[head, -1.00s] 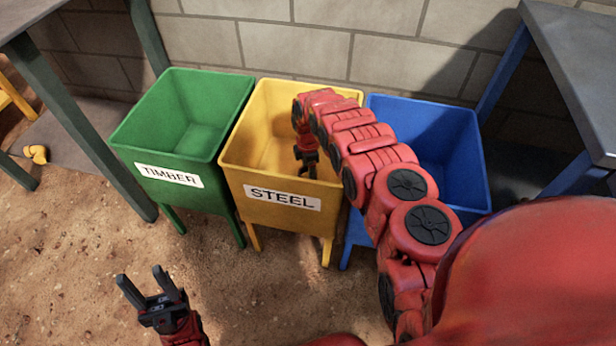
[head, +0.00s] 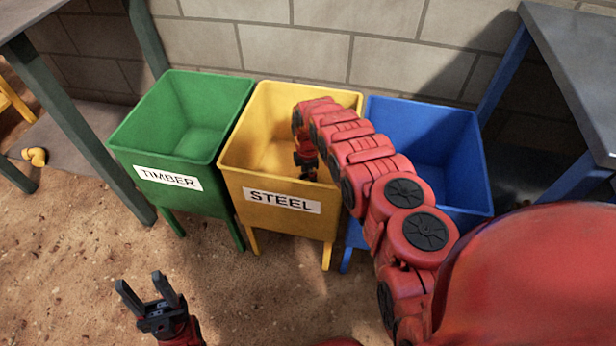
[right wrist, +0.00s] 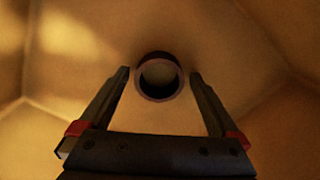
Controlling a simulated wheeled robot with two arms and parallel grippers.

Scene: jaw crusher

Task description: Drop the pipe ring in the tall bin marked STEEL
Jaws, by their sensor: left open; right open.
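The yellow bin (head: 285,222) carries a white label reading STEEL (head: 281,201) and stands in the middle of three bins. My right arm reaches over it, and my right gripper points down into its opening; its fingertips are hidden in the head view. In the right wrist view the right gripper (right wrist: 160,80) is open. The pipe ring (right wrist: 159,78) shows beyond and between its fingers, apart from both, against the bin's yellow inside. I cannot tell whether it is falling or resting. My left gripper (head: 146,283) is open and empty above the dirt ground at lower left.
A green bin (head: 165,160) labelled TIMBER stands left of the yellow one, a blue bin (head: 440,150) right of it. Tables (head: 585,70) flank the bins, and a block wall (head: 300,40) is behind. A yellow pipe piece (head: 35,156) lies at far left.

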